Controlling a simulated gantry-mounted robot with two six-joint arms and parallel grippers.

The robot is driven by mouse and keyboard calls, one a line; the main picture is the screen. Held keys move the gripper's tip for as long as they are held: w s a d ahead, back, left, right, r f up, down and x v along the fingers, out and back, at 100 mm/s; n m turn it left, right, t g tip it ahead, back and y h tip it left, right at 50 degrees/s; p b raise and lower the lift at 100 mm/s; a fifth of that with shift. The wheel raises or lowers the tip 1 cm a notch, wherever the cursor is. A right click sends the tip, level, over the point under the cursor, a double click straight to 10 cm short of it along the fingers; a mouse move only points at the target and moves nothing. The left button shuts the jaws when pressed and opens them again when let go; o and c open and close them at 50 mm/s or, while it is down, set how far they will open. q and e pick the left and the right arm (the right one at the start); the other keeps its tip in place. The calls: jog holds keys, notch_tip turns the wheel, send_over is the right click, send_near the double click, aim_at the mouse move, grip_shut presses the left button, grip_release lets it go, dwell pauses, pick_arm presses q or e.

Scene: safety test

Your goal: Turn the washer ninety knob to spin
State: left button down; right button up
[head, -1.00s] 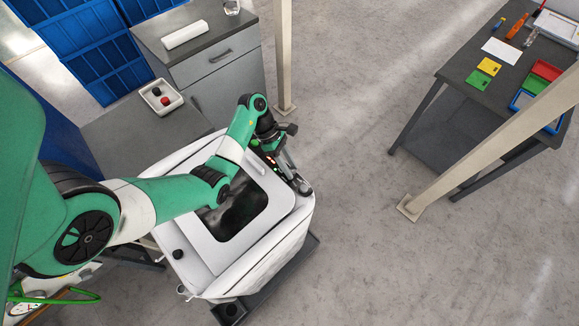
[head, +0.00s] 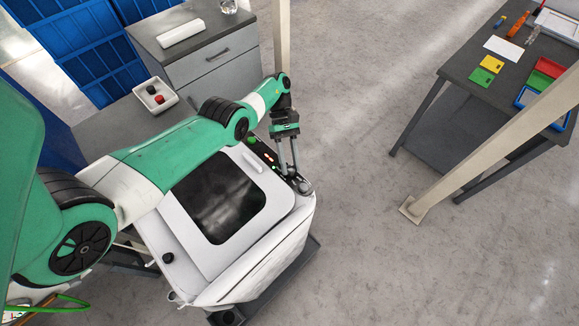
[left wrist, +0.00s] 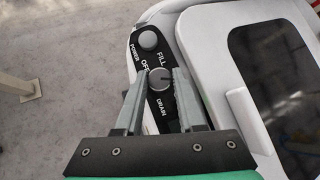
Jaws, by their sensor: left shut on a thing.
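The white washer (head: 262,262) has a dark window in its lid and a black control strip along its far right edge. In the left wrist view, a round grey knob (left wrist: 159,77) sits on that strip, with OFF, FILL and DRAIN printed around it. No SPIN label is visible; part of the strip is hidden by my fingers. My left gripper (head: 290,174) points down at the strip. In the left wrist view its fingertips (left wrist: 158,80) are on either side of this knob, shut on it. My right gripper is not in view.
A second round knob (left wrist: 148,40) by the POWER label is just beyond the fingertips. A green button (head: 252,140) and lit lights are on the strip. A grey drawer cabinet (head: 215,67) and a two-button box (head: 156,96) stand behind. A beige post (head: 281,50) rises nearby.

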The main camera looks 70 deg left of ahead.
pick_arm(q)
jog(key=shift+f, duration=0.15)
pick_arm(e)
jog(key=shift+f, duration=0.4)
pick_arm(q)
jog(key=c, duration=0.5)
grip_release()
